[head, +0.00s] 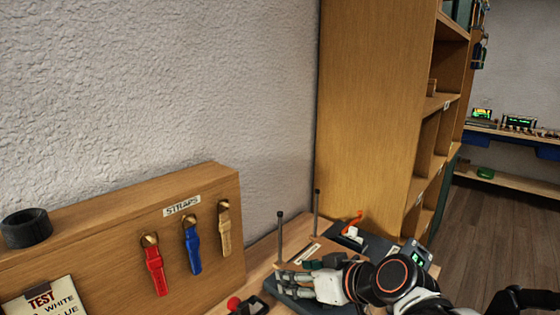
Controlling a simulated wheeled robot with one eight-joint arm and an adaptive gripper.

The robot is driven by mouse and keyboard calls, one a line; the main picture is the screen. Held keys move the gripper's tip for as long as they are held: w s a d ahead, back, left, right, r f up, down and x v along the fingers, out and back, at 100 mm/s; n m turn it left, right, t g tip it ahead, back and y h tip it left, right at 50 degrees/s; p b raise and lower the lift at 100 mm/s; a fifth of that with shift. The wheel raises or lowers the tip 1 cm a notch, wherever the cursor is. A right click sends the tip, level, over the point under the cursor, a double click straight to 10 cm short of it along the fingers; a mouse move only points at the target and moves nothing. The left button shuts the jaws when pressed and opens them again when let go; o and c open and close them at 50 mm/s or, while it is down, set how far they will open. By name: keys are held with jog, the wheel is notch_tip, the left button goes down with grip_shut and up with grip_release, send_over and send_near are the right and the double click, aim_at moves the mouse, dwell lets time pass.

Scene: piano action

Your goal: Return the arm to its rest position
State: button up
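My arm comes in from the lower right, with a dark round joint that has an orange ring. My gripper (292,273) is over the work surface at the lower middle and points left. Its fingers are small and overlap in this view, so the gap between them is unclear. I cannot make out anything held in it. A dark base plate (376,243) lies behind and partly under the gripper and arm.
Two upright dark posts (280,236) stand just behind the gripper. A wooden STRAPS board (110,225) holds red, blue and tan straps at left. A red knob (233,303) is near the front. A tall wooden shelf (375,110) rises behind. Open floor (500,215) lies right.

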jog(key=s+d+f+m+g+h, duration=0.1)
jog(key=s+d+m+h, duration=0.5)
jog(key=s+d, duration=0.7)
jog(key=d+h, duration=0.1)
jog(key=d, duration=0.2)
jog(key=shift+s+g+h, duration=0.15)
jog(key=shift+g+h, duration=0.15)
jog(key=shift+g, duration=0.1)
jog(key=shift+a+f, duration=0.1)
